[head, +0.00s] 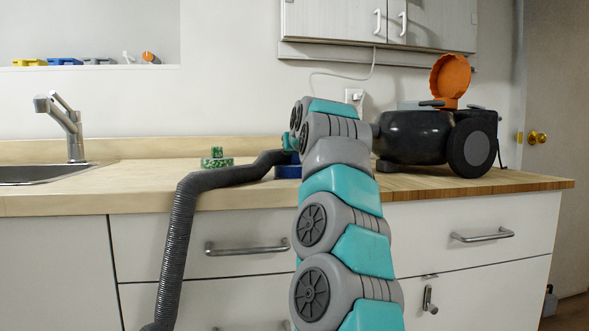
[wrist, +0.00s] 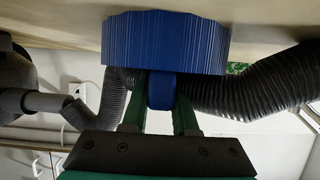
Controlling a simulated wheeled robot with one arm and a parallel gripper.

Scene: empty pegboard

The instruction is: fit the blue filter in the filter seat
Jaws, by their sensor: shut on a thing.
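The blue filter (wrist: 165,42) is a ribbed disc with a knob, large in the wrist view. My gripper (wrist: 161,92) is shut on that knob, one green finger on each side. In the head view the filter (head: 287,171) shows at counter level, partly hidden by my arm and the hose. I cannot tell whether it touches the counter. A black vacuum cleaner (head: 415,137) stands to the right of my arm with its round orange lid (head: 450,78) raised. The filter seat itself is not visible.
A green filter (head: 217,161) sits on the counter (head: 130,178) to the left. A grey ribbed hose (head: 183,215) runs across the counter and over its front edge, close to my gripper. A sink tap (head: 68,125) stands far left. Wall cabinets (head: 345,25) hang above.

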